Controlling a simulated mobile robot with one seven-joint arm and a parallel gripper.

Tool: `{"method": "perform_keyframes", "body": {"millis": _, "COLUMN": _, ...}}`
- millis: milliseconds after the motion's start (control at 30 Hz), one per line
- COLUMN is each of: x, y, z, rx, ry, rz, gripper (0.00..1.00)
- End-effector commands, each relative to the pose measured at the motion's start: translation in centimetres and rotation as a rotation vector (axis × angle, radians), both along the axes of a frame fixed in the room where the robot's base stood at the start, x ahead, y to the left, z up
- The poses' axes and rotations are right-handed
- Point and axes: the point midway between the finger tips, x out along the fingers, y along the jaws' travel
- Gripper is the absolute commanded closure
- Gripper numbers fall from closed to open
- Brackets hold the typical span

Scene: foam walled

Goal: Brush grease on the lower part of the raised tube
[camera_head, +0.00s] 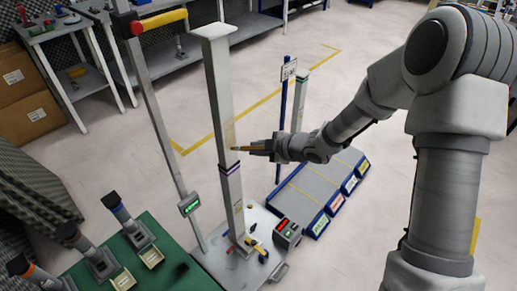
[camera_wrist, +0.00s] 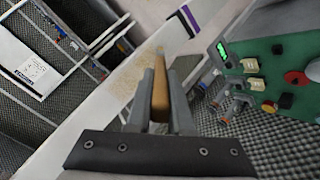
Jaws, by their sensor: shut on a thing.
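The raised tube (camera_head: 219,90) is a tall pale square column standing upright on a grey base plate. A purple band (camera_head: 228,168) circles it, with a narrower grey post below. A tan, speckled patch (camera_head: 229,133) is on the tube just above the band; the patch also shows in the wrist view (camera_wrist: 120,75). My gripper (camera_head: 266,147) is level with this part, on the tube's right. In the wrist view my gripper (camera_wrist: 161,80) is shut on a brush with a wooden handle (camera_wrist: 160,92). The brush tip is at or very near the tube; contact cannot be told.
A green table (camera_head: 140,245) with several upright tools stands at lower left. A thin post with a green display (camera_head: 189,204) stands left of the tube. A low grey platform (camera_head: 318,188) lies to the right.

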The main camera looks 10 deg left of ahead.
Motion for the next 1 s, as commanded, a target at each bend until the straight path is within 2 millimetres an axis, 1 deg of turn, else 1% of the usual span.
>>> {"method": "perform_keyframes", "body": {"millis": 367, "x": 0.3, "y": 0.4, "z": 0.3, "rx": 0.0, "ry": -0.001, "rz": -0.001, "gripper": 1.0}}
{"method": "perform_keyframes", "body": {"millis": 800, "x": 0.1, "y": 0.2, "z": 3.9, "rx": 0.0, "ry": 0.001, "rz": -0.001, "gripper": 1.0}}
{"method": "perform_keyframes", "body": {"millis": 1000, "x": 0.1, "y": 0.2, "z": 4.3, "rx": 0.0, "ry": 0.001, "rz": -0.001, "gripper": 1.0}}
